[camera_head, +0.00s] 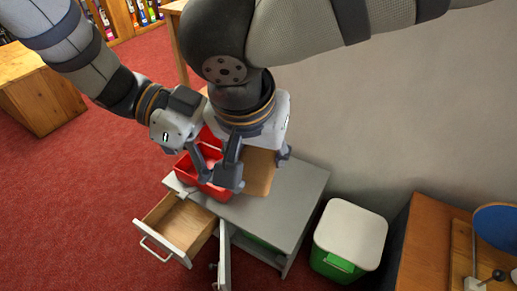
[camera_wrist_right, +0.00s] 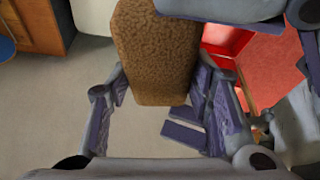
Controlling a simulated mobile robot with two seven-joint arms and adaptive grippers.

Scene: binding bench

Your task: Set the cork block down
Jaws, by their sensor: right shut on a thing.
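The tan cork block (camera_head: 259,171) is between the fingers of my right gripper (camera_head: 256,165), over the grey cabinet top. In the right wrist view the speckled brown block (camera_wrist_right: 155,50) reaches up from between the fingers of the gripper (camera_wrist_right: 157,88), which is shut on it. I cannot tell whether the block touches the cabinet top. My left gripper (camera_head: 198,168) is beside the right one, at the red bin; its fingers are partly hidden and its opening is unclear.
The grey cabinet (camera_head: 290,195) has an open drawer (camera_head: 178,222), which looks empty, and an open door (camera_head: 224,258). The red bin (camera_head: 212,190) stands on its left part. A white-lidded green bin (camera_head: 350,235) and a wooden bench (camera_head: 425,250) are at right. The cabinet top's right side is clear.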

